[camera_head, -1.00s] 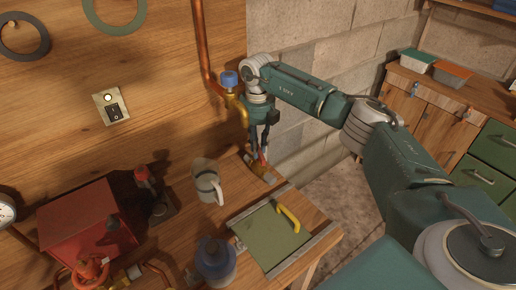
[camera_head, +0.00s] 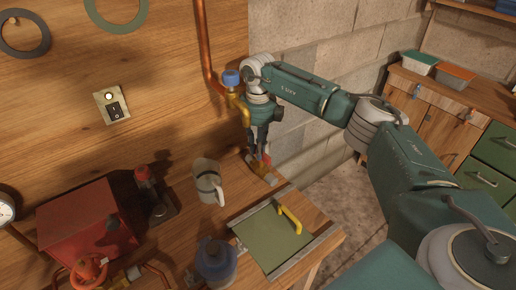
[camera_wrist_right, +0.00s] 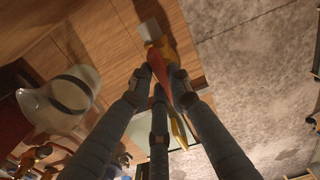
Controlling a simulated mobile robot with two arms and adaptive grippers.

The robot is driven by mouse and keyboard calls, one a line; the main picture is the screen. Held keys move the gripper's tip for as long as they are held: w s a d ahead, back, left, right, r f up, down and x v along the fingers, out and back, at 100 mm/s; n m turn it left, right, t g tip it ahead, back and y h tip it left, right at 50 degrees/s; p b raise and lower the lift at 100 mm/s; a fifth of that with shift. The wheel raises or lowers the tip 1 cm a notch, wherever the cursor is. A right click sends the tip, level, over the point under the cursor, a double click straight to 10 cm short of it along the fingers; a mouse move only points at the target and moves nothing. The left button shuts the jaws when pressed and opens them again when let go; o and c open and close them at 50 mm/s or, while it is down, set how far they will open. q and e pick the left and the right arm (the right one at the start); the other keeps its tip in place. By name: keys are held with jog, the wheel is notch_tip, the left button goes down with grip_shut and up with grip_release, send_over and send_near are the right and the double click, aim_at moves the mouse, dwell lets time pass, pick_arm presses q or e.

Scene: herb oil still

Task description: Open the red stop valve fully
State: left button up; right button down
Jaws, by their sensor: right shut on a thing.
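My right gripper (camera_head: 260,158) points down at the back right corner of the wooden bench, beside the wall. A narrow red lever (camera_wrist_right: 158,68) runs between its fingertips (camera_wrist_right: 162,84), and the gripper is shut on it. The lever joins a small brass-coloured valve body (camera_wrist_right: 152,44) low on the bench; the fingers hide part of it. In the head view the lever is mostly covered by the fingers. A red handwheel (camera_head: 91,268) sits on copper piping at the lower left, far from the gripper. My left gripper is not in view.
A jug (camera_head: 207,183) stands just left of the gripper. A blue-knobbed valve (camera_head: 231,77) is on the wall pipe.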

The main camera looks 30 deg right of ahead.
jog(key=shift+r, duration=0.1)
jog(key=c, duration=1.6)
grip_release()
notch_tip(320, 180, up, 12)
